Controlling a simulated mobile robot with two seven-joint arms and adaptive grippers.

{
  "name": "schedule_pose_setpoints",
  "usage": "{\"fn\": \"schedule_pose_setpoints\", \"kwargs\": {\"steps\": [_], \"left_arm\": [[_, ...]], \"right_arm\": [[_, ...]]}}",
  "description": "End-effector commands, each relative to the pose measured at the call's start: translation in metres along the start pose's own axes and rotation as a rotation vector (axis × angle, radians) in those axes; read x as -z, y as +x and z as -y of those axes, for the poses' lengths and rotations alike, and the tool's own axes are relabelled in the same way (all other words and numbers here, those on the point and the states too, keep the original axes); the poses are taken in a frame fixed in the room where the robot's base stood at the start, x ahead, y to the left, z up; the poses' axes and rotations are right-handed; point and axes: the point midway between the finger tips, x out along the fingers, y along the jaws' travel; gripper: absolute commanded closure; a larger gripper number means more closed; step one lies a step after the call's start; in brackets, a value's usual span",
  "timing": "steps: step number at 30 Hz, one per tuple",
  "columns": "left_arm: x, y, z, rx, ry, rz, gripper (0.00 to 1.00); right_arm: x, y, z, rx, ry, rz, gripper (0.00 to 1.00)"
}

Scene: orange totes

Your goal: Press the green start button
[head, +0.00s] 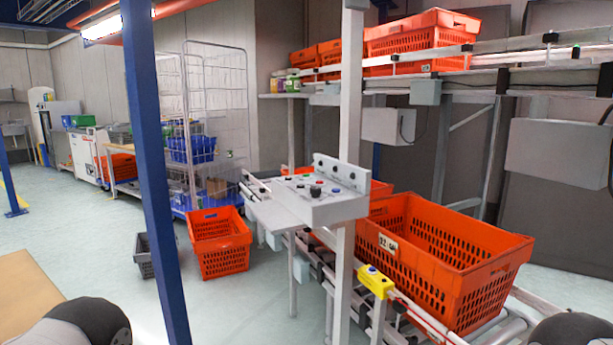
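A grey control box (325,203) stands on a post in the middle of the head view, with its sloped top facing me. Several small buttons and knobs sit on its top, among them a red one (315,191). A small green spot shows close to the red button, but it is too small to tell clearly as a button. Neither gripper shows. Only rounded parts of my arms are in view at the bottom left and bottom right corners, well apart from the box.
A blue post (158,190) stands at left of centre. An orange tote (440,265) sits on the lower roller conveyor (480,325). A yellow button box (376,281) is mounted at its near side. Another orange tote (222,262) is on the floor.

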Motion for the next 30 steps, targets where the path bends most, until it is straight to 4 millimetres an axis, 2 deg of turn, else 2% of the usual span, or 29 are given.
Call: {"fn": "schedule_pose_setpoints", "kwargs": {"steps": [1, 5, 6, 30], "left_arm": [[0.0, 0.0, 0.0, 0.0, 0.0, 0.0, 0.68], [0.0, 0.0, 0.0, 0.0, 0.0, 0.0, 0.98], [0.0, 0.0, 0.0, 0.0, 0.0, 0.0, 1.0], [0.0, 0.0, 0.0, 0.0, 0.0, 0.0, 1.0]], "right_arm": [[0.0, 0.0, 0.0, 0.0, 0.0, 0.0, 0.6], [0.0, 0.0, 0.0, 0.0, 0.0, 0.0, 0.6], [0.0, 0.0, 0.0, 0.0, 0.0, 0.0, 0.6], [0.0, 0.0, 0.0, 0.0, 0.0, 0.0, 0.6]]}}
